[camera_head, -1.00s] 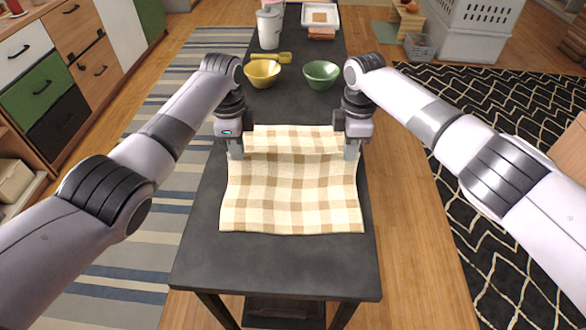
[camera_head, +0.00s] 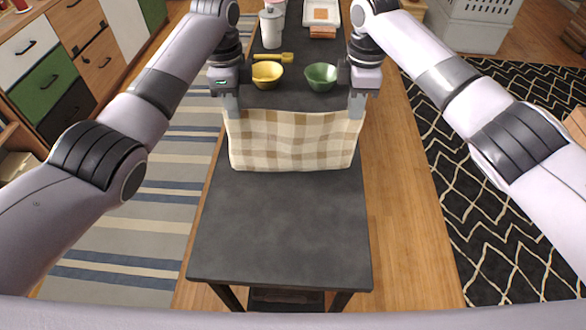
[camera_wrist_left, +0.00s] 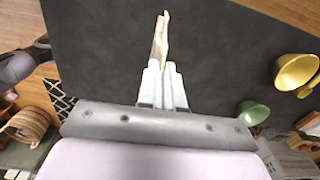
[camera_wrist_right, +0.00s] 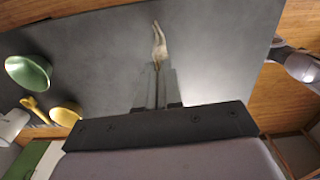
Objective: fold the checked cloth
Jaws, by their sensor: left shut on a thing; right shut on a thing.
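The cream and tan checked cloth (camera_head: 293,141) hangs between my two grippers in the head view, its upper edge pulled nearly straight and its body draped downward above the dark table. My left gripper (camera_head: 231,108) is shut on the cloth's upper left corner. My right gripper (camera_head: 357,106) is shut on the upper right corner. In the left wrist view a thin edge of cloth (camera_wrist_left: 160,40) rises from the shut fingertips. The right wrist view shows a small pinched bit of cloth (camera_wrist_right: 159,45) at the fingertips. I cannot tell whether the lower edge touches the table.
The dark table (camera_head: 280,235) is bare in front of the cloth. Behind the cloth stand a yellow bowl (camera_head: 267,75) and a green bowl (camera_head: 321,77), close to the grippers. A yellow utensil (camera_head: 287,57), a white cup (camera_head: 271,29) and a white tray (camera_head: 322,12) are further back.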

